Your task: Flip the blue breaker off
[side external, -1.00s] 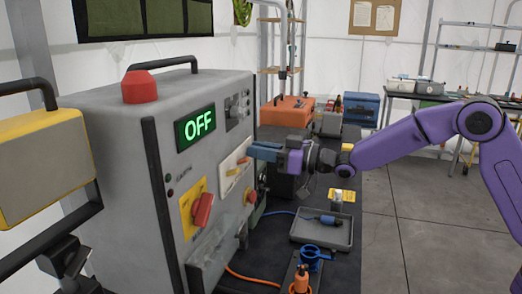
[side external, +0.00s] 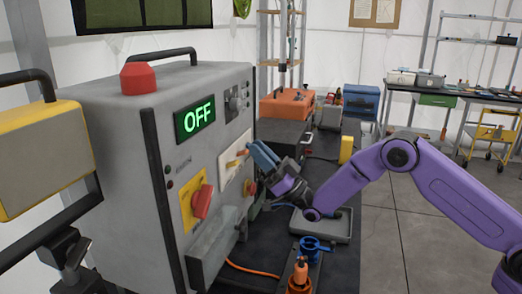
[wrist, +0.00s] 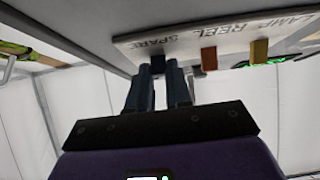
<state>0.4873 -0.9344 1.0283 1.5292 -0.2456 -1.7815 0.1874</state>
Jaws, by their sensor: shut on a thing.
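The breaker plate (side external: 226,172) is a pale panel on the front of the grey cabinet. In the wrist view, the plate (wrist: 185,40) carries the labels LAMP, REEL and SPARE, upside down. My gripper (wrist: 157,68) has its two blue fingers around the dark blue breaker (wrist: 158,64) beside SPARE. An orange breaker (wrist: 209,58) and a yellow-brown one (wrist: 259,50) stand apart from the fingers. In the side view, my gripper (side external: 252,149) reaches up and left to the plate's far edge; the fingers hide the blue breaker there.
A lit OFF display (side external: 195,120) sits above a red rotary switch (side external: 202,202) on the cabinet. A grey tray (side external: 336,229) lies below my arm. A blue clamp-like part (side external: 314,246) and an orange-topped item (side external: 299,272) stand in front.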

